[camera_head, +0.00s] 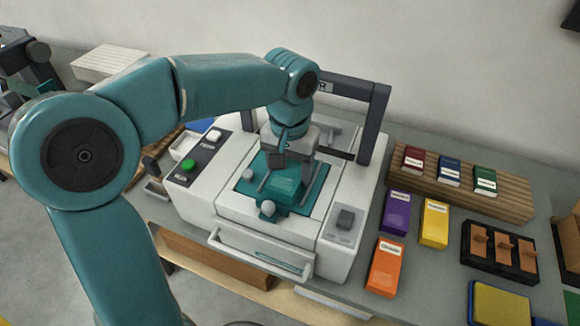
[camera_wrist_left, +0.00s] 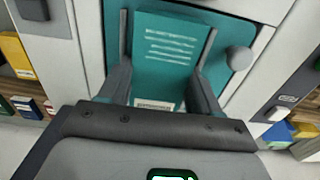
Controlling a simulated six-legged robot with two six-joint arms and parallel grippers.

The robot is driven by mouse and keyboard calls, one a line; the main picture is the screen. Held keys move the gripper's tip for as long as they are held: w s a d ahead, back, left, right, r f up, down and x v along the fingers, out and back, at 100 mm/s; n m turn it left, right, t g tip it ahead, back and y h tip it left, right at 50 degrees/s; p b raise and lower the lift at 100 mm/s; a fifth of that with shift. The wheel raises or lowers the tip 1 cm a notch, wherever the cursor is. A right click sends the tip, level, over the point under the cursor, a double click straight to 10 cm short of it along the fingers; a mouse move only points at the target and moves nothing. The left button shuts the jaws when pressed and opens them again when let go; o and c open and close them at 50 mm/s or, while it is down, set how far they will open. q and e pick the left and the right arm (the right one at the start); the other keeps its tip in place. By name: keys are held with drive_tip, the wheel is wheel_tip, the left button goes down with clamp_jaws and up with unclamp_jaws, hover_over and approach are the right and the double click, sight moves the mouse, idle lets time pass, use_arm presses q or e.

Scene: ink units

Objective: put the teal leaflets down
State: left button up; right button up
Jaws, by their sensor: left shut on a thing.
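The teal leaflets (camera_head: 287,190) form a thick block with white print lines and a pale label, seen closely in the left wrist view (camera_wrist_left: 168,62). My left gripper (camera_head: 285,180) reaches down from above with one finger on each side of the block, shut on it. The block is over the teal plate (camera_head: 247,187) of a white machine (camera_head: 232,207), between two pale round knobs. I cannot tell whether the block touches the plate. My left arm arches in from the left. My right gripper is not in view.
A dark upright frame (camera_head: 378,115) stands behind the plate. The machine has a front handle (camera_head: 260,258) and a green button (camera_head: 188,165). To its right are purple (camera_head: 396,212), yellow (camera_head: 434,222) and orange (camera_head: 385,267) boxes, a slatted wooden rack (camera_head: 450,185) and a black tray (camera_head: 500,275).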

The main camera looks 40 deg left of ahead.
sight(289, 170)
use_arm(q)
drive_tip(key=shift+f, duration=0.15)
drive_tip(key=o, duration=1.1)
drive_tip(key=shift+o, duration=0.2)
drive_tip(key=shift+r, duration=0.3)
wheel_tip(289, 170, up, 12)
drive_tip(key=p, duration=0.1)
drive_tip(key=shift+p, duration=0.3)
drive_tip(key=shift+f, duration=0.15)
